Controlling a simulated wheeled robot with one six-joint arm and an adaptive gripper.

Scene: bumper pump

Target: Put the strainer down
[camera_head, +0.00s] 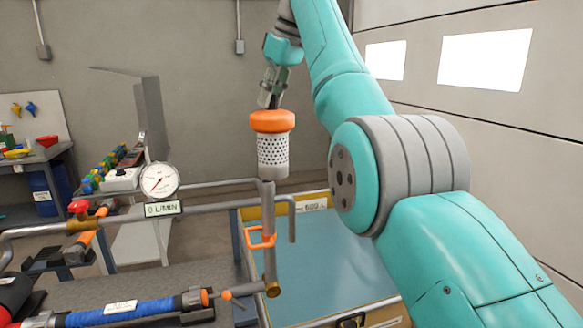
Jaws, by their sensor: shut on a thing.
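The strainer (272,152) is a pale perforated cylinder with an orange cap (272,121). It hangs upright below my gripper (270,103) near the middle of the view. My gripper is shut on the top of the strainer at its orange cap; the exact grip point is small and partly hidden.
A tank of blue water (330,265) stands below, behind the pipe. A gauge (160,181) and a flow display (164,209) sit on piping at left. A grey bench (150,282) carries a blue hose (120,312). A cluttered rack (115,165) stands further left.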

